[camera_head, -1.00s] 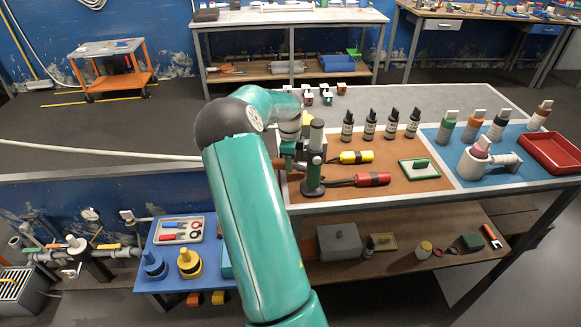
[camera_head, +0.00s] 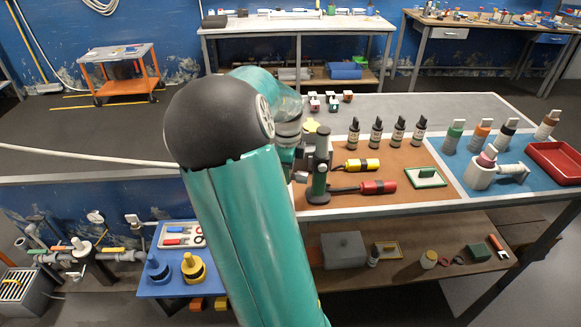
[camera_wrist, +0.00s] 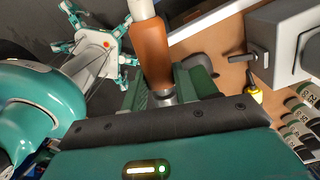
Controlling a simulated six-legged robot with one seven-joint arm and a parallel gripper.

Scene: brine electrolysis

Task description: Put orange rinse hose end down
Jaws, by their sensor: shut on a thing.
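The orange rinse hose end (camera_wrist: 150,55) is an orange-brown cylinder with a white upper part in the wrist view. My gripper (camera_wrist: 168,88) has green ridged fingers on either side of its lower end and is shut on it. The wrist view shows the edge of the brown bench mat (camera_wrist: 232,75) beyond it. In the head view my arm covers the hose end and most of the gripper, at the left end of the bench beside a dark green stand (camera_head: 319,180). I cannot tell whether the hose end touches anything below.
Yellow (camera_head: 362,165) and red (camera_head: 378,187) handled tools lie right of the stand. Several dark bottles (camera_head: 376,132) stand behind them. A green-rimmed pad (camera_head: 426,177) lies on the mat. A grey box (camera_wrist: 285,45) is close by in the wrist view. A blue side table (camera_head: 170,288) stands lower left.

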